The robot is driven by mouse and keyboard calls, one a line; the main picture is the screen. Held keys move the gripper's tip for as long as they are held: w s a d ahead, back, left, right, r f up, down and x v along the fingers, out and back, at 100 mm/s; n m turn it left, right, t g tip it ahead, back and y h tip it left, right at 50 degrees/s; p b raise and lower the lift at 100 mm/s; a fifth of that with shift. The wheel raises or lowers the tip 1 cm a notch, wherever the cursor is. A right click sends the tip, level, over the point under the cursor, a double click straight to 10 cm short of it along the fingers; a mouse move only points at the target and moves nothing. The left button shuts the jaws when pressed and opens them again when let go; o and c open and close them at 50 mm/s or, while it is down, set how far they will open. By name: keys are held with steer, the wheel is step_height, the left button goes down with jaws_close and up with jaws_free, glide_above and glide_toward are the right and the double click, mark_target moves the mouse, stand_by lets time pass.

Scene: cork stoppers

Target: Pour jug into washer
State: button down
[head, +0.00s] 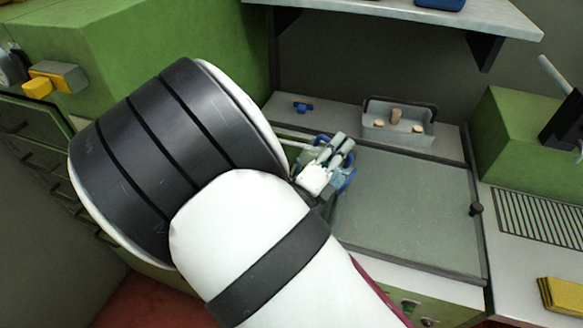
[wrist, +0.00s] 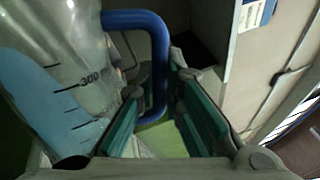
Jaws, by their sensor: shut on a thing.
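The jug (wrist: 85,45) is clear with printed marks, one reading 300, and holds blue liquid (wrist: 45,100). In the wrist view it fills the left side, and the liquid's surface slants across the picture. My gripper (wrist: 157,88) is shut on its blue handle (wrist: 158,40), with green-padded fingers on both sides. In the head view my gripper (head: 328,165) holds the jug above the left edge of a grey panel (head: 415,210), with blue handle parts (head: 349,181) showing. My arm hides much of that area. I cannot tell for sure which surface belongs to the washer.
A dark knob (head: 475,208) is at the panel's right. A shelf (head: 400,12) hangs above. Green blocks (head: 520,135) flank the counter. A yellow sponge-like item (head: 562,294) lies right.

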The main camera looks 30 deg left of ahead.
steer(key=shift+a+f+n, duration=0.25)
steer(key=shift+a+n, duration=0.1)
steer(key=shift+a, duration=0.15)
steer(key=shift+a+f+n, duration=0.25)
steer(key=shift+a+n, duration=0.1)
steer(key=shift+a, duration=0.1)
steer(key=shift+a+f, duration=0.2)
steer(key=shift+a, duration=0.05)
steer(key=shift+a+r+n+y+p, duration=0.5)
steer(key=shift+a+n+p, duration=0.2)
steer(key=shift+n, duration=0.3)
